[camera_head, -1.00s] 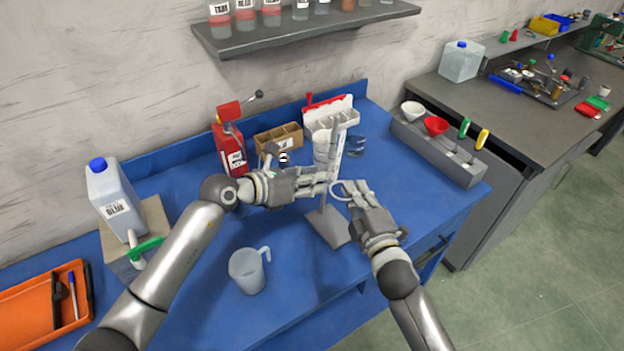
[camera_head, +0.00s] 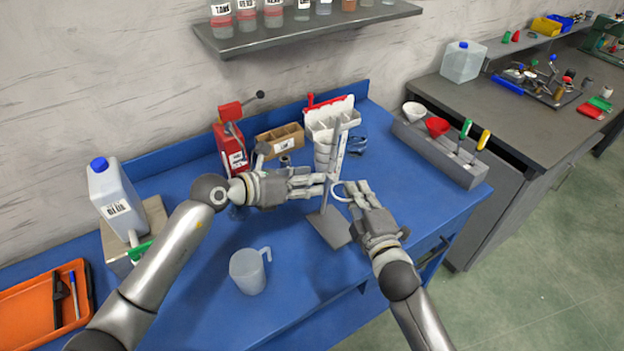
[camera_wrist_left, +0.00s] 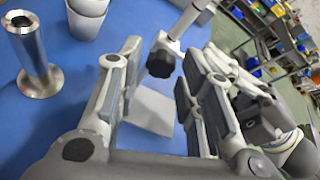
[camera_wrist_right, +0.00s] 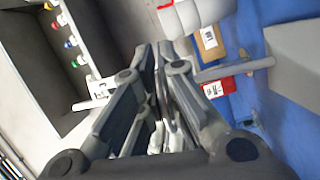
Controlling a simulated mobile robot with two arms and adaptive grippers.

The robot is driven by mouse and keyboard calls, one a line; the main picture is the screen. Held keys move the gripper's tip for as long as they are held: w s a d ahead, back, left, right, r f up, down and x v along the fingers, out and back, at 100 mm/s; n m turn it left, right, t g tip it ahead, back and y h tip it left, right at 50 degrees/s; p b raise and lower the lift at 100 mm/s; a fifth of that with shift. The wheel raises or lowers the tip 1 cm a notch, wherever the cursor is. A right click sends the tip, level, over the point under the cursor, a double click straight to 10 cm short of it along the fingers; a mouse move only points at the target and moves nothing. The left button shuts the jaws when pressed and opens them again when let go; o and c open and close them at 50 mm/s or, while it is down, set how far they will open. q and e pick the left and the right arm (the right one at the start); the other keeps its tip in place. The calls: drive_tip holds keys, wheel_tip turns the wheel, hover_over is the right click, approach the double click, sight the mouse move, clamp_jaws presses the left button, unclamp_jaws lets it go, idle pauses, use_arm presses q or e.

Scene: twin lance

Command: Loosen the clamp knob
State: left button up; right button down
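A grey stand with a flat base (camera_head: 330,228) and an upright rod (camera_head: 336,150) is on the blue bench. In the left wrist view, a black clamp knob (camera_wrist_left: 161,63) is on the clamp at the rod. My left gripper (camera_head: 326,184) is open, with its fingers on either side of the knob and a visible gap on each side. My right gripper (camera_head: 350,187) is at the right of the rod, by a pale ring (camera_head: 340,192). In the right wrist view its fingers (camera_wrist_right: 158,60) are nearly together on the ring, which they mostly hide.
A clear jug (camera_head: 248,270) stands in front on the bench. A grey tool holder (camera_head: 440,150) is at the right. The bench's front right is clear.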

use_arm(q)
drive_tip(key=v, duration=1)
use_arm(e)
drive_tip(key=shift+r, duration=0.1)
use_arm(q)
drive_tip(key=shift+a+r, duration=0.1)
drive_tip(key=shift+a, duration=0.05)
use_arm(e)
drive_tip(key=c, duration=1.6)
unclamp_jaws()
drive_tip(key=shift+o, duration=0.2)
drive_tip(key=shift+s, duration=0.15)
